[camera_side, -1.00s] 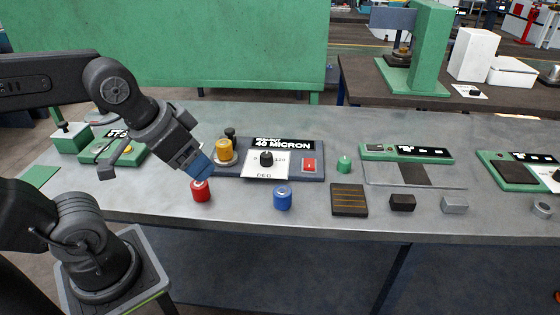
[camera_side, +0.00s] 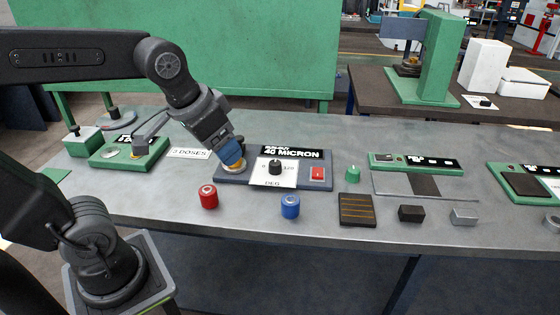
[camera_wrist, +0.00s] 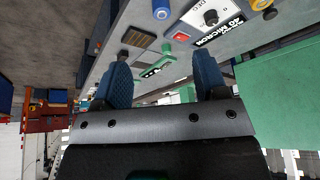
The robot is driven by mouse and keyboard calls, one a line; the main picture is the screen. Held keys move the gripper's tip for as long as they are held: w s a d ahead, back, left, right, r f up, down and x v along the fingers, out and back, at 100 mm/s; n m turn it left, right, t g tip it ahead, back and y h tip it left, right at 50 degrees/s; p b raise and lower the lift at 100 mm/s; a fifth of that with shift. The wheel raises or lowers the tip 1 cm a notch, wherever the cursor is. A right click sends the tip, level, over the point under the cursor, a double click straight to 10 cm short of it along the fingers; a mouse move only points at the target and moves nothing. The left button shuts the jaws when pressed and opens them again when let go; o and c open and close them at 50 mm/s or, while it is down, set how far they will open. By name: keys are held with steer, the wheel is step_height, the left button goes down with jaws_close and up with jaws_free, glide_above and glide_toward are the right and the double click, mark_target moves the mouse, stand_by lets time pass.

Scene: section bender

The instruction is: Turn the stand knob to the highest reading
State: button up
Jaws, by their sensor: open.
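The stand is a dark plate with a "40 MICRON" display (camera_side: 291,153). Its black knob (camera_side: 275,167) sits on a white dial marked 0, 120 and DEG; the knob also shows in the wrist view (camera_wrist: 210,17). My gripper (camera_side: 231,155), with blue fingertips, is over the left end of the stand, left of the knob and apart from it. It mostly hides the gold cylinder (camera_side: 236,168) there, which shows at the top edge of the wrist view (camera_wrist: 261,4). In the wrist view the blue fingers (camera_wrist: 163,80) are apart with nothing between them.
A red button (camera_side: 317,174) is right of the dial. A red cylinder (camera_side: 208,196) and a blue cylinder (camera_side: 290,206) stand in front. A green knob-like piece (camera_side: 353,174) is to the right. A green device (camera_side: 131,150) and a "2 DOSES" label (camera_side: 189,153) are to the left.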

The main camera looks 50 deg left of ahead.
steer(key=w+a+f+g, duration=0.1)
steer(key=w+a+g, duration=0.35)
steer(key=w, duration=0.85)
steer(key=n, duration=0.1)
glide_toward(275, 163)
steer(key=f, duration=1)
steer(key=shift+w+a+f, duration=0.25)
steer(key=shift+c, duration=0.3)
steer(key=c, duration=0.9)
steer(key=shift+o, duration=0.2)
